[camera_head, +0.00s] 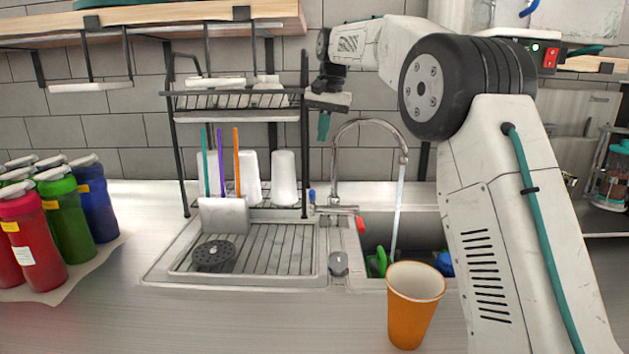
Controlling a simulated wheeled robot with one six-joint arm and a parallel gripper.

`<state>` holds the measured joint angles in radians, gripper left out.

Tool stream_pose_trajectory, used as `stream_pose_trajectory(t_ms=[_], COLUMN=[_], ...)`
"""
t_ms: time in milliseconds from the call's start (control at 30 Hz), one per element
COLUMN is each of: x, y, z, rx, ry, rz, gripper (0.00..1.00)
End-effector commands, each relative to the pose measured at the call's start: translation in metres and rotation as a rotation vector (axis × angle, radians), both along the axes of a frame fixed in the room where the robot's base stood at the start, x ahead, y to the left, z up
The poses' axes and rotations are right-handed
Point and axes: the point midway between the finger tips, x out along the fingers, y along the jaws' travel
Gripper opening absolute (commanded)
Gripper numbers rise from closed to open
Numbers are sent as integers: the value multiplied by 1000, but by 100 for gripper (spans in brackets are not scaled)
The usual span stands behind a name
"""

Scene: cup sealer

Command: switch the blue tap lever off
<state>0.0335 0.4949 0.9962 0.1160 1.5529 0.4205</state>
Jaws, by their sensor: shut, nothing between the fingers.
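The blue tap lever (312,197) is small and stands upright at the left end of the tap's crossbar. A red lever (361,225) is at the right end. The metal tap (336,165) has a tall curved spout, and a stream of water (398,200) runs from it into the sink. My gripper (323,128) hangs above and slightly right of the blue lever, teal fingertips pointing down. It is shut, empty and apart from the lever in the picture. Its exact depth is hard to tell.
A dish rack (236,95) with cups stands left of the tap. The sink (375,226) is to the right, partly hidden by my arm and an orange cup (412,308) on the counter. Several coloured bottles (65,215) stand at far left. The front counter is mostly clear.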

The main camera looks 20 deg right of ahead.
Motion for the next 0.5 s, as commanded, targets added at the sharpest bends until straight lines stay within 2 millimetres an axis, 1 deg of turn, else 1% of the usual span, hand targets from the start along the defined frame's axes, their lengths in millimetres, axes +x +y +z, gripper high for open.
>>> stream_pose_trajectory(t_ms=[133, 267, 367, 500], x=[0, 1, 3, 6], y=[1, 3, 5, 9], z=[-5, -20, -40, -71], rx=[0, 0, 0, 0], ry=[0, 2, 3, 4], rz=[1, 1, 1, 1], gripper=[0, 0, 0, 0])
